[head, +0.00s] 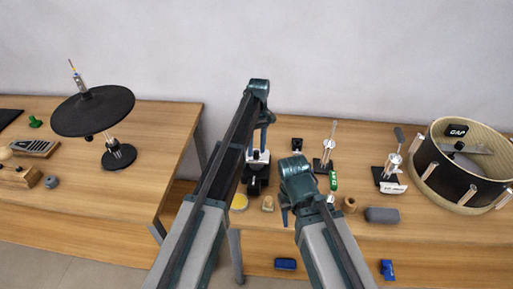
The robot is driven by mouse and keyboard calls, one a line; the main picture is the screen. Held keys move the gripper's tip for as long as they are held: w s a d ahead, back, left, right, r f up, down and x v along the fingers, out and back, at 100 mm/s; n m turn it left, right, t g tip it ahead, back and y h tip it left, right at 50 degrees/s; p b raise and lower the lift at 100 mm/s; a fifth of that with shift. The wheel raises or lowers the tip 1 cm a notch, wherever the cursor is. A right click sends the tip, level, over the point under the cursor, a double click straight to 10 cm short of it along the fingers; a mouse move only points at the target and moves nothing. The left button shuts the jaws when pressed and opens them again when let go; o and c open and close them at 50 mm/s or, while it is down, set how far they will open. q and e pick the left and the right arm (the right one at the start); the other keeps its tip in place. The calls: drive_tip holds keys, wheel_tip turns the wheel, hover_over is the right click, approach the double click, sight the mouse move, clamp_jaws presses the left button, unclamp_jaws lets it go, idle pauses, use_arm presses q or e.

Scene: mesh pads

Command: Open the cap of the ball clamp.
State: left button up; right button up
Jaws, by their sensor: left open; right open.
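I cannot tell for certain which item is the ball clamp. Small metal rod stands on black bases are candidates: a middle stand (327,152) with an upright rod, and a right stand (392,166) with a tilted black-tipped rod and a white label at its base. A black and white device (257,158) stands at the left of the right table. My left gripper (262,138) points down just over this device, open, its fingers partly hidden by my arm. My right gripper (287,214) is open, low near the table's front edge. Any cap is too small to make out.
A large open drum (448,180) with a black label stands at the far right. The left table holds a black cymbal pad (92,112). A gap separates the tables.

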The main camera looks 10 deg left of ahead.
use_arm(q)
drive_tip(key=shift+r, duration=0.15)
drive_tip(key=p+v, duration=1.2)
drive_tip(key=v, duration=0.1)
drive_tip(key=shift+w+r+p, duration=0.2)
drive_tip(key=shift+p, duration=0.2)
